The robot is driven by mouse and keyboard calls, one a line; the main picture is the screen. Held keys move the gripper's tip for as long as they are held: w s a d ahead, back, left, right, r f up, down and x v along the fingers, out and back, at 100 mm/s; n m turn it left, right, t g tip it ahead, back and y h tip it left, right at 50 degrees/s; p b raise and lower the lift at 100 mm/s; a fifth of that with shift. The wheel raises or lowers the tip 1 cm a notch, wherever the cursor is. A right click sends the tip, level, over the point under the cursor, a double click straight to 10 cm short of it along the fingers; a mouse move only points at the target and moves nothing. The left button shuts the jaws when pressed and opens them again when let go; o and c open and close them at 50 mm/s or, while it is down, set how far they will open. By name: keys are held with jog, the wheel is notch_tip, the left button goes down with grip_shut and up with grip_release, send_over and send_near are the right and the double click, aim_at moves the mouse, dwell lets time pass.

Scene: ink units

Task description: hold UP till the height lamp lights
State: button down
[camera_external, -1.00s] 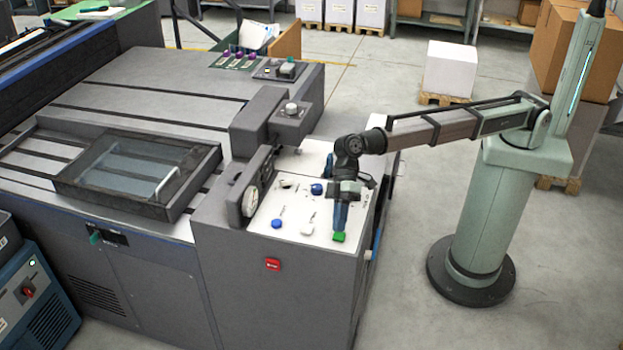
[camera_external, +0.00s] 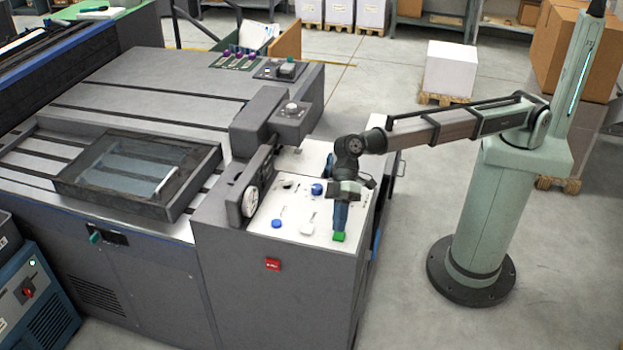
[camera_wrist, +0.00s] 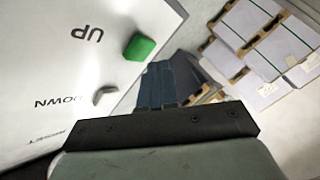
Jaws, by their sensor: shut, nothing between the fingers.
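The white control panel (camera_external: 293,193) on the machine's near corner carries a green button (camera_external: 339,237) at its near right edge. In the wrist view the green button (camera_wrist: 139,47) sits beside the printed word UP (camera_wrist: 80,36), with a grey button (camera_wrist: 104,95) by the word DOWN (camera_wrist: 57,102). My gripper (camera_external: 340,230) is shut and empty, pointing down, its tips at the green button. In the wrist view its blue fingers (camera_wrist: 160,82) end close to the button. I cannot tell whether the button is pressed. I cannot make out a lit height lamp.
Blue knobs (camera_external: 277,223) and a white knob (camera_external: 306,229) stand on the panel left of my gripper. A round gauge (camera_external: 250,200) stands at its left edge and a red switch (camera_external: 272,264) is on the front. A glass-topped frame (camera_external: 125,170) lies on the bed.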

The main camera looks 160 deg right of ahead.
jog(key=shift+f, duration=0.15)
jog(key=shift+f, duration=0.3)
jog(key=shift+f, duration=0.45)
dwell(1.8)
jog(key=shift+r, duration=0.9)
jog(key=shift+r, duration=0.1)
jog(key=shift+r, duration=2.4)
